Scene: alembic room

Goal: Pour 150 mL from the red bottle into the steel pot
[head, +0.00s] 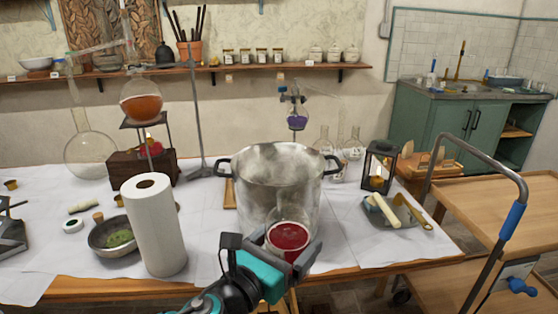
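The steel pot (262,180) stands on the white-covered table, wide and open at the top, with dark handles at both sides. A clear glass vessel with red liquid (289,236), which looks like the red bottle, is in front of the pot's lower right side. My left gripper (279,256) reaches in from the bottom and appears shut around this vessel. The vessel looks about upright, and the liquid sits low in it. Its base is hidden by the gripper, and its clear upper part is hard to make out against the pot. My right gripper is not in view.
A paper towel roll (155,228) and a bowl with green contents (106,238) stand left of the pot. A lantern (378,168) and a grey tray (390,213) are at right. A wooden cart (490,205) with a metal handle stands beyond the table's right edge.

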